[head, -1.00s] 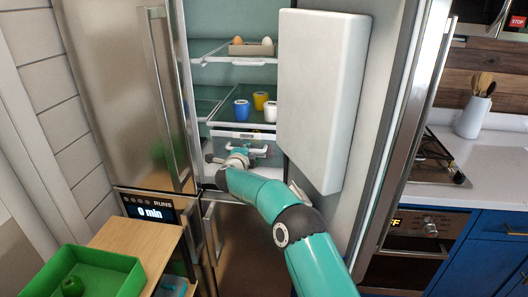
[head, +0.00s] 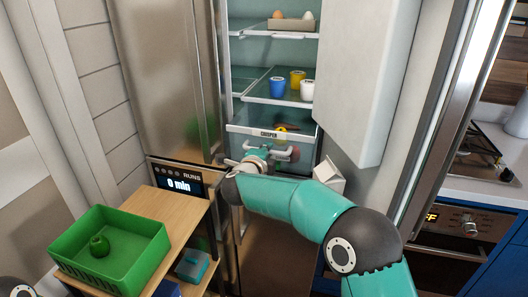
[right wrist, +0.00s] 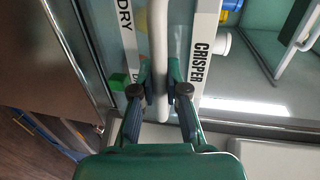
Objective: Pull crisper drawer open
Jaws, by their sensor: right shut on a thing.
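The crisper drawer (head: 245,129) is low in the open fridge, with a white "CRISPER" label strip along its front and a white bar handle (head: 283,148) below it. Something yellow and red shows at its clear front. In the right wrist view, the two fingers of my right gripper (right wrist: 159,85) are closed around the handle bar (right wrist: 158,40), beside the "CRISPER" strip (right wrist: 203,45). How far the drawer is out is hard to tell. My left gripper is not in view.
The fridge's right door (head: 365,80) stands open, beside my right arm. Blue, yellow and white cups (head: 277,87) stand on the shelf above the drawer, and an egg tray (head: 290,26) higher up. A green bin (head: 140,254) with a green pepper stands on a wooden cart at the left.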

